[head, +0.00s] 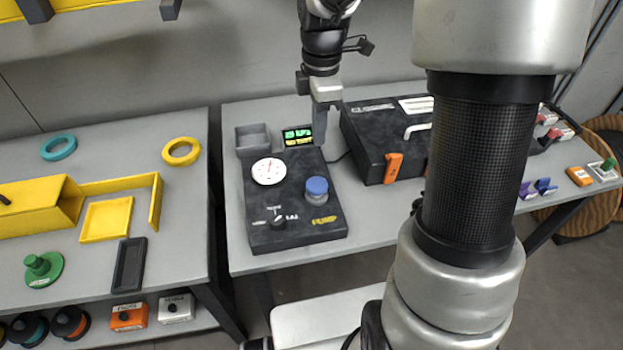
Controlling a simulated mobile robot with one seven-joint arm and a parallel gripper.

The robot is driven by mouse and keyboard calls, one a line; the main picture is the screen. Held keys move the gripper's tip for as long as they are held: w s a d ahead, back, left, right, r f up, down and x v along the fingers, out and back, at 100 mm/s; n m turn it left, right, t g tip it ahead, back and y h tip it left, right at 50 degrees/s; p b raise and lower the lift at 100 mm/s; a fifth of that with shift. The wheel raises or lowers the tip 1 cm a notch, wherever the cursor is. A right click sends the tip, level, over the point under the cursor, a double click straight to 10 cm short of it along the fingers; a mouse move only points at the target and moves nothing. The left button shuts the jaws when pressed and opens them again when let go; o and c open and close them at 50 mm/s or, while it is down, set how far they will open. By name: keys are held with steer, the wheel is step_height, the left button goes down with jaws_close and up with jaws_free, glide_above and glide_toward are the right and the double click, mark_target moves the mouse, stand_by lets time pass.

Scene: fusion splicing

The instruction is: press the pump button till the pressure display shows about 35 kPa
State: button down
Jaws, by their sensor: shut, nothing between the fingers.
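The pump unit (295,230) is a dark box on the grey table, labelled PUMP. Its blue round button (317,187) is on the right side of the top. The small pressure display (298,136) at the back has green and yellow characters, too small to read surely. My gripper (321,142) points down, shut and empty, just right of the display and behind the button in the picture. It appears apart from the button; its height is hard to judge.
A dark case (370,152) with an orange latch (393,168) stands right of the pump. A small grey open bin (253,139) is at the pump's back left. My own arm covers the table's right middle. The left table (185,215) holds yellow fixtures and rings.

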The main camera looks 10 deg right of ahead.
mark_target(318, 184)
steer(key=shift+s+r+b, duration=0.2)
steer(key=shift+r+b, duration=0.35)
steer(key=shift+b, duration=0.5)
step_height(318, 184, down, 14)
steer(key=b, duration=0.3)
steer(key=shift+s+f+b, duration=0.15)
steer(key=shift+f+b, duration=0.3)
steer(key=shift+f, duration=1)
